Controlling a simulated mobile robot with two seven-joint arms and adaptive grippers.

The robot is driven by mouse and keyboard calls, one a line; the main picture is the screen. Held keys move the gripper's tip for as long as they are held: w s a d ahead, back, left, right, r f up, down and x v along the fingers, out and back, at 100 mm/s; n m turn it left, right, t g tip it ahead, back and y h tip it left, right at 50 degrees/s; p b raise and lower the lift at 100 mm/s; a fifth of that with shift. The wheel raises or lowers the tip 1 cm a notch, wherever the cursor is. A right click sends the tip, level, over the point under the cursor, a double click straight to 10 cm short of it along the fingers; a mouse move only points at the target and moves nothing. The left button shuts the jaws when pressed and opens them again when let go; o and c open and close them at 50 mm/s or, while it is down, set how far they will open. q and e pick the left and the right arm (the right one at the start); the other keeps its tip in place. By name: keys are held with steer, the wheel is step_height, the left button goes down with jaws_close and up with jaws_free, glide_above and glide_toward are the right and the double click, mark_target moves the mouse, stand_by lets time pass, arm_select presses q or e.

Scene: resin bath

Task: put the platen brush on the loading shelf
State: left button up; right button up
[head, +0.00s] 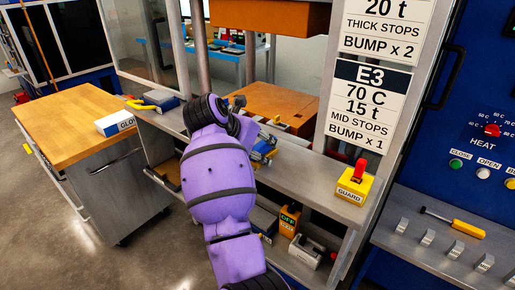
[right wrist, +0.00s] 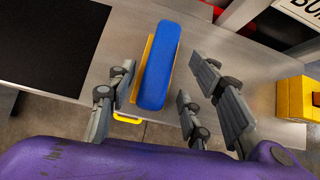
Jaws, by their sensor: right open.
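The platen brush (right wrist: 161,66), a long blue block on a yellow back, is in the right wrist view over the grey steel loading shelf (right wrist: 248,82). I cannot tell whether it touches the shelf. My right gripper (right wrist: 160,82) is open, with its fingers on either side of the brush's near end and a gap on both sides. In the head view the purple wrist hides most of the right gripper (head: 258,146); bits of blue and yellow show beside it. The shelf (head: 310,172) runs along the press front. My left gripper is out of view.
A yellow guard box (head: 354,186) with a red switch stands on the shelf's right. A yellow-handled tool (head: 141,105) and a small blue box lie at its left end. A wood-topped cabinet (head: 70,113) stands at left. The orange-brown lower press block (head: 270,104) lies behind the shelf.

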steer(key=v, duration=1.2)
steer(key=shift+r+b, duration=0.15)
steer(key=shift+b, duration=0.3)
stand_by(0.5)
